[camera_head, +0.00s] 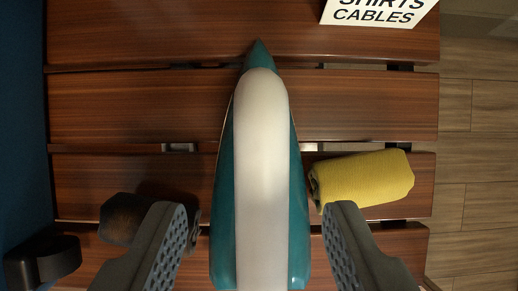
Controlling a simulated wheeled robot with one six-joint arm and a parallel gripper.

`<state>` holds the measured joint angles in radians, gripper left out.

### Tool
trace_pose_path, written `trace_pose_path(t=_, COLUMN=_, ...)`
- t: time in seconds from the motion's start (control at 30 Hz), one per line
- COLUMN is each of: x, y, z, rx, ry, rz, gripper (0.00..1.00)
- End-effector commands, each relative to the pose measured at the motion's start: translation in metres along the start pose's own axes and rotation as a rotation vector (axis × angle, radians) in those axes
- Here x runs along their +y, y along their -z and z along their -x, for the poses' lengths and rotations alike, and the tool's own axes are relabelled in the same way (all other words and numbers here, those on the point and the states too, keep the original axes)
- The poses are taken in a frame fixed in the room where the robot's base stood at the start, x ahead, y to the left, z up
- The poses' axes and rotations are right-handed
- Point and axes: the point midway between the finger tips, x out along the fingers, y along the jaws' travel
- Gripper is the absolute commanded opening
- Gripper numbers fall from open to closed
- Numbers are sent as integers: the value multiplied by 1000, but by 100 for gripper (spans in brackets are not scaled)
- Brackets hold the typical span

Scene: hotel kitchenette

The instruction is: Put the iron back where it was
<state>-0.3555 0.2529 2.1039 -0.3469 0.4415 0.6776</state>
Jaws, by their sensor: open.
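The iron (262,170) has a teal body and a broad white handle along its top. It rests on a slatted dark wood surface (120,105), its pointed tip toward the top of the picture. Its rear end is cut off by the bottom edge. My gripper (260,225) is open, with one grey padded finger on each side of the iron. The fingers look apart from the iron. I cannot tell how high they are above it.
A rolled yellow cloth (365,180) lies right of the iron, near the right finger. A dark rounded object (122,218) sits by the left finger, and a black item (42,262) is at the lower left. A white sign reading "SHIRTS CABLES" (380,12) is at the top. Wood floor (485,170) shows right.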

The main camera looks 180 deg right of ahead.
Motion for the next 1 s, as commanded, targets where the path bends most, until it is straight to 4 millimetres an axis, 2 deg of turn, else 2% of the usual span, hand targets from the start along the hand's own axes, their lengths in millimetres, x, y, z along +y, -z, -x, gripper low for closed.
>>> trace_pose_path(t=0.4, x=4, y=-7, z=-46, rx=-2, ry=-1, rz=-2, gripper=49)
trace_pose_path(t=0.67, x=4, y=-6, z=-50, rx=0, ry=0, rz=-1, gripper=49)
trace_pose_path(t=0.7, x=3, y=-6, z=-50, rx=0, ry=0, rz=-1, gripper=47)
trace_pose_path(t=0.93, x=3, y=-6, z=-50, rx=0, ry=0, rz=-1, gripper=1)
trace_pose_path(t=1.0, x=3, y=-6, z=-50, rx=0, ry=0, rz=-1, gripper=0)
